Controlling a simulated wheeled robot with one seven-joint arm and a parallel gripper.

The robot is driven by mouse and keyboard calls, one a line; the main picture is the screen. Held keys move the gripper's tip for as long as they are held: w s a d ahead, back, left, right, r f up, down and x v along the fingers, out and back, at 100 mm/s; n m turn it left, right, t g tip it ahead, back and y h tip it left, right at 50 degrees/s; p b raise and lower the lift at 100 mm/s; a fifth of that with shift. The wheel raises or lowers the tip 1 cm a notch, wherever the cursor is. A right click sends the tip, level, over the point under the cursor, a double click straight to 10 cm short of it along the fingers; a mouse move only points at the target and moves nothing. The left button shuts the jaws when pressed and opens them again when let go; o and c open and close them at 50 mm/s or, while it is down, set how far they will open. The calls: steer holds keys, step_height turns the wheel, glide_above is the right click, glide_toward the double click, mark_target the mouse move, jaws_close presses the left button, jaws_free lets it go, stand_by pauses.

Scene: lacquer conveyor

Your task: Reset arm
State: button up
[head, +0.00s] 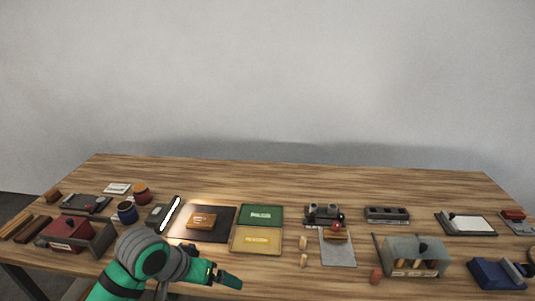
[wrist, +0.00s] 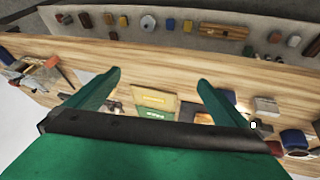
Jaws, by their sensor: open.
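My arm is green and grey and reaches in from the bottom left of the head view. My gripper (head: 228,279) is at the front edge of the wooden table (head: 290,180), in front of the dark mat and the yellow tray. In the wrist view my gripper (wrist: 160,85) shows two green fingers spread wide apart, with nothing between them. The table, the green tray (wrist: 152,114) and the yellow tray (wrist: 155,98) show beyond the fingers.
A dark mat (head: 222,228) bears a brown block (head: 201,220) under a lit lamp bar (head: 171,214). A green tray (head: 261,214) and a yellow tray (head: 256,240) lie beside it. A grey box (head: 415,256) and blue holder (head: 497,273) stand right, a red-roofed box (head: 70,232) left.

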steer(key=w+d+r+n+t+h, duration=0.1)
steer(key=w+d+r+t+h, duration=0.15)
steer(key=d, duration=0.45)
steer(key=w+d+r+n+t+h, duration=0.1)
steer(key=w+d+r+t+h, duration=0.2)
steer(key=d, duration=0.5)
steer(key=w+d+r+n+t+h, duration=0.1)
steer(key=w+d+t, duration=0.2)
steer(key=d+t, duration=0.3)
steer(key=s+f+n+y, duration=0.7)
steer(key=s+f+y, duration=0.3)
steer(key=s+f, duration=0.95)
steer(key=s+a+m, duration=0.3)
steer(key=s+m, duration=0.1)
steer(key=s, duration=0.6)
steer(key=s+a+m, duration=0.3)
steer(key=s, duration=0.8)
steer(key=shift+s+a+f+m, duration=0.15)
steer(key=shift+s+f+m, duration=0.15)
steer(key=shift+f+m, duration=0.1)
